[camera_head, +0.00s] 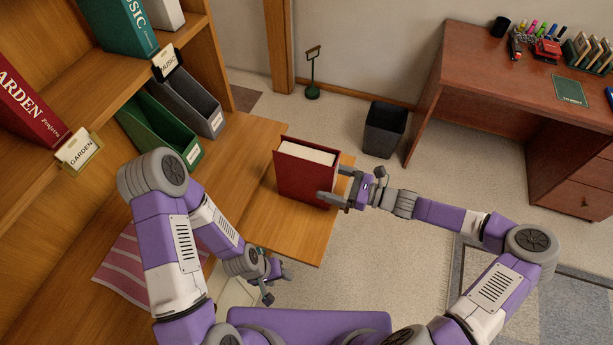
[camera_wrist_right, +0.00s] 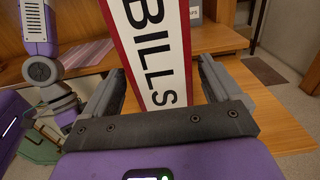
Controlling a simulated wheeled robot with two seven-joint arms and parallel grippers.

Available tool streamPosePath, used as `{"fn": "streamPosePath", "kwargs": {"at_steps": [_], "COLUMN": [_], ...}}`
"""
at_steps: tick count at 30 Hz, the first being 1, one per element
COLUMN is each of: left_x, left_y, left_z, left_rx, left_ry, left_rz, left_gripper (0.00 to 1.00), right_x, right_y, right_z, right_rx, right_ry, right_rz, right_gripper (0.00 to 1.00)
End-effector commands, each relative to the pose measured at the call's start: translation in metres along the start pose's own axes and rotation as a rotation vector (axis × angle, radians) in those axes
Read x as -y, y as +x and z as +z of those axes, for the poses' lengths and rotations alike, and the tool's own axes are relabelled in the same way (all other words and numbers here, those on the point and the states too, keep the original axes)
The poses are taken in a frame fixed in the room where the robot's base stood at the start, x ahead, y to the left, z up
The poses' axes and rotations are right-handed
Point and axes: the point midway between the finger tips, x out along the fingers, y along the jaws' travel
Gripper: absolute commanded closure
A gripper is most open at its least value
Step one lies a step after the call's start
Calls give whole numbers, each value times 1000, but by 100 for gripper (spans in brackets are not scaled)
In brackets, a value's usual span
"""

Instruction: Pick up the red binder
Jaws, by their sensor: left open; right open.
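The red binder (camera_head: 303,180) stands upright on the wooden desk top (camera_head: 258,140), close to its right end. In the right wrist view its white spine label, reading BILLS (camera_wrist_right: 152,45), faces my right gripper. My right gripper (camera_head: 335,183) is open, with one finger on either side of the spine end. In the wrist view gaps show between the fingers and the binder, so it is not clamped. My left gripper (camera_head: 268,281) is open and empty, low near the desk's front edge, away from the binder.
Green (camera_head: 160,135) and grey (camera_head: 187,100) file holders stand left of the binder, below a shelf with a GARDEN binder (camera_head: 25,108) and a MUSIC binder (camera_head: 120,25). A dark bin (camera_head: 384,130) stands on the floor. A reddish desk (camera_head: 480,75) is at right.

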Motion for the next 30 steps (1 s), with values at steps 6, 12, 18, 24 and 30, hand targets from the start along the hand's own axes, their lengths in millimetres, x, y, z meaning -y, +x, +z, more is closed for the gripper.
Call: {"fn": "streamPosePath", "kwargs": {"at_steps": [6,12,18,24,30], "left_x": [4,5,5,5,5], "left_y": [12,13,12,12,13], "left_z": [0,0,0,0,0], "left_rx": [0,0,0,0,0], "left_ry": [0,0,0,0,0], "left_rz": [0,0,0,0,0], "left_gripper": [48,48,48,48,48], "right_x": [1,2,2,2,2], "right_y": [34,45,45,45,44], "right_z": [-4,-3,-3,-3,-3], "right_rx": [4,0,0,0,0], "right_ry": [1,0,0,0,0], "right_rz": [3,0,0,0,0], "right_gripper": [8,8,13,44,74]}}
